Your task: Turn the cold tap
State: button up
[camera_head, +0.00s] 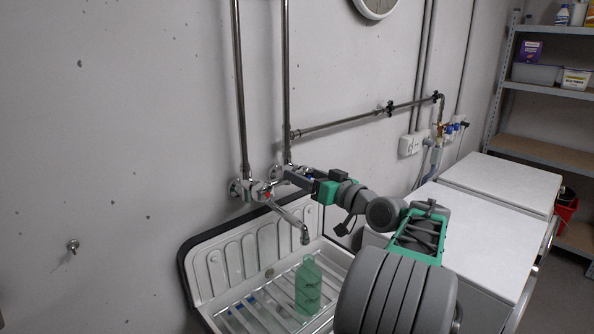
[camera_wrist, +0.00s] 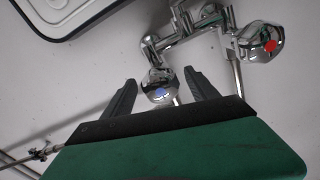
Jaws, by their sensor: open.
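The cold tap (camera_wrist: 159,88) is a chrome knob with a blue mark. In the wrist view it sits between the two spread fingers of my gripper (camera_wrist: 160,95), which is open; I cannot tell whether either finger touches it. The hot tap (camera_wrist: 260,42), a chrome knob with a red mark, is to its upper right in the wrist view and shows at the wall in the head view (camera_head: 261,190). In the head view my gripper (camera_head: 290,176) reaches the right side of the mixer and mostly hides the cold tap. The chrome spout (camera_head: 293,220) hangs over the sink.
A white sink (camera_head: 215,262) with a dark rim and slatted rack lies below, with a green bottle (camera_head: 308,286) in it. White machine tops (camera_head: 470,225) stand at the right. Vertical pipes (camera_head: 241,90) run up the wall. A shelf unit (camera_head: 545,88) is at the far right.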

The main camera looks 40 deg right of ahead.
jog(key=w, duration=0.3)
jog(key=shift+w+a+p, duration=0.15)
jog(key=shift+w+p, duration=0.1)
jog(key=shift+p, duration=0.05)
jog(key=shift+c, duration=0.2)
jog(key=shift+s, duration=0.1)
jog(key=c, duration=1.3)
jog(key=f+n+b, duration=0.1)
jog(key=b, duration=0.4)
jog(key=shift+f+n, duration=0.1)
jog(key=shift+n, duration=0.3)
jog(key=n+b, duration=0.1)
jog(key=b, duration=0.3)
jog(key=shift+n, duration=0.4)
jog(key=shift+r+n+b, duration=0.5)
jog(key=shift+n+b, duration=0.1)
jog(key=shift+b, duration=0.1)
jog(key=shift+r, duration=0.1)
